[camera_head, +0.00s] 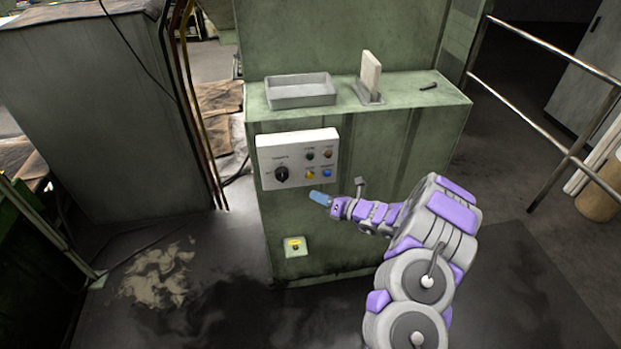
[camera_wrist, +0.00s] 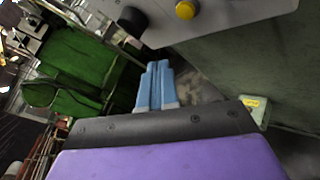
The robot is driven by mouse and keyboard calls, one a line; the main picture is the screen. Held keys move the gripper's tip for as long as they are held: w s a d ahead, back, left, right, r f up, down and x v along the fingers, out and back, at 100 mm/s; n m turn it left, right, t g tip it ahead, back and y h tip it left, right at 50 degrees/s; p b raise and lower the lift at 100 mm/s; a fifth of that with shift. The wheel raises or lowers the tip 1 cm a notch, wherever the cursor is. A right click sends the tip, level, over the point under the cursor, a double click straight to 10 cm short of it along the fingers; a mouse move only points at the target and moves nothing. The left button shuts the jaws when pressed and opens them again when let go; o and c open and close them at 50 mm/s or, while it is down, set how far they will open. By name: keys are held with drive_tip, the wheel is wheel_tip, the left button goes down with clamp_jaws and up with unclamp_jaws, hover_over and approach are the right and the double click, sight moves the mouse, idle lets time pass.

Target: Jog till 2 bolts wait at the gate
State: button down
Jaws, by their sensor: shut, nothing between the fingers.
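A white control panel (camera_head: 265,150) is on the front of the green machine. It carries a black rotary knob (camera_head: 281,174), a yellow button (camera_head: 309,174), a blue button (camera_head: 327,173), a green one (camera_head: 310,156) and an orange-brown one (camera_head: 328,153). My gripper (camera_head: 318,197) is shut and empty, just below the panel's lower edge. In the wrist view its blue fingers (camera_wrist: 157,68) lie together, apart from the knob (camera_wrist: 132,20) and yellow button (camera_wrist: 185,9) above. No bolts can be made out, and I cannot tell which part is the gate.
On the machine's ledge stand a grey tray (camera_head: 300,103), an upright pale plate in a grey holder (camera_head: 371,72) and a small dark item (camera_head: 428,86). A small yellow-topped box (camera_head: 295,246) sits low on the front. A metal railing (camera_head: 556,146) stands at right.

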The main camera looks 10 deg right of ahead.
drive_tip(key=shift+w, duration=2.5)
drive_tip(key=shift+w+a, duration=0.1)
drive_tip(key=shift+w, duration=0.05)
drive_tip(key=shift+w+r, duration=0.1)
drive_tip(key=shift+w, duration=0.1)
drive_tip(key=shift+w, duration=0.4)
idle(0.8)
idle(2.0)
drive_tip(key=shift+s, duration=0.8)
drive_tip(key=shift+s+p, duration=0.3)
drive_tip(key=shift+s, duration=2.25)
